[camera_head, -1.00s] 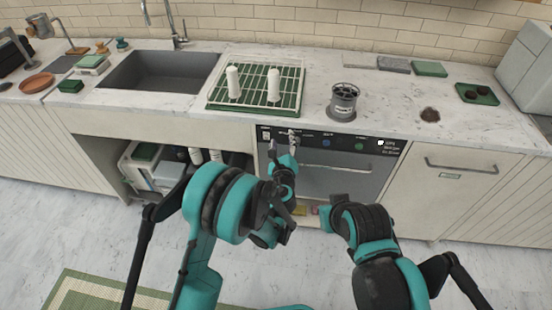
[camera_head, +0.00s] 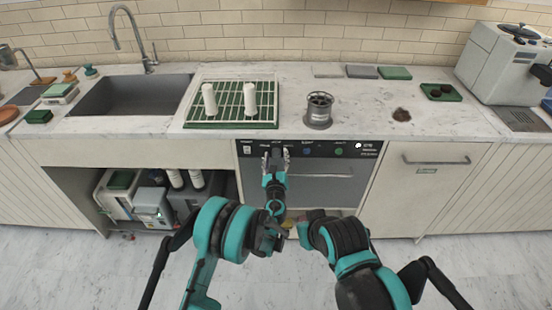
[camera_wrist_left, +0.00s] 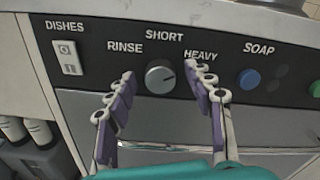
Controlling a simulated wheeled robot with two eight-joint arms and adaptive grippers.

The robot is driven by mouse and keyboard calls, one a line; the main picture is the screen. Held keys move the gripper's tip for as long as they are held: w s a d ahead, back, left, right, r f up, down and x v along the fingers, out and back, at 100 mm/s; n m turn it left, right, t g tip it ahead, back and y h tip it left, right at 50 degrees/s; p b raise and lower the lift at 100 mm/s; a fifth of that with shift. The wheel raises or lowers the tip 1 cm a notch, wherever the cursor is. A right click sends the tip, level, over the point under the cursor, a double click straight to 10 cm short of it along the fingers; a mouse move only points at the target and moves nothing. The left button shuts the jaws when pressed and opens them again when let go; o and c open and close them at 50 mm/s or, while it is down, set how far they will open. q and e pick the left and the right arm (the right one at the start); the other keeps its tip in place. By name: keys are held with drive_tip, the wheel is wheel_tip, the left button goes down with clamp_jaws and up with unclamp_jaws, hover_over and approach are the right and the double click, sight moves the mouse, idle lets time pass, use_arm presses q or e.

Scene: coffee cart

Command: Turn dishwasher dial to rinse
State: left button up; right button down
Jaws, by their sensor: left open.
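The dishwasher (camera_head: 318,186) is under the counter, with a black control panel along its top. Its round grey dial (camera_wrist_left: 160,76) sits below the words RINSE, SHORT and HEAVY. A dark mark on its face points right, toward the HEAVY side. My left gripper (camera_wrist_left: 160,72) is open, with one finger on each side of the dial; I cannot tell whether they touch it. In the head view my left gripper (camera_head: 275,153) is in front of the panel and hides the dial. My right arm is low, and its gripper does not show.
A DISHES switch (camera_wrist_left: 67,58) is left of the dial and a blue SOAP button (camera_wrist_left: 249,79) is right of it. A dishwasher handle (camera_head: 322,175) runs below. A green rack (camera_head: 190,122) with white cups and a grey canister (camera_head: 319,112) stand on the counter above.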

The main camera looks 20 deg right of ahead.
use_arm(q)
drive_tip(key=c, duration=1.2)
drive_tip(key=shift+o, duration=0.2)
drive_tip(key=shift+n, duration=0.4)
drive_tip(key=n, duration=0.3)
drive_tip(key=shift+n, duration=0.4)
drive_tip(key=n, duration=0.5)
drive_tip(key=shift+a, duration=0.1)
drive_tip(key=n, duration=0.7)
drive_tip(key=shift+f+n, duration=0.15)
drive_tip(key=shift+n, duration=0.15)
drive_tip(key=n, duration=0.6)
drive_tip(key=shift+n, duration=0.3)
drive_tip(key=shift+f, duration=0.1)
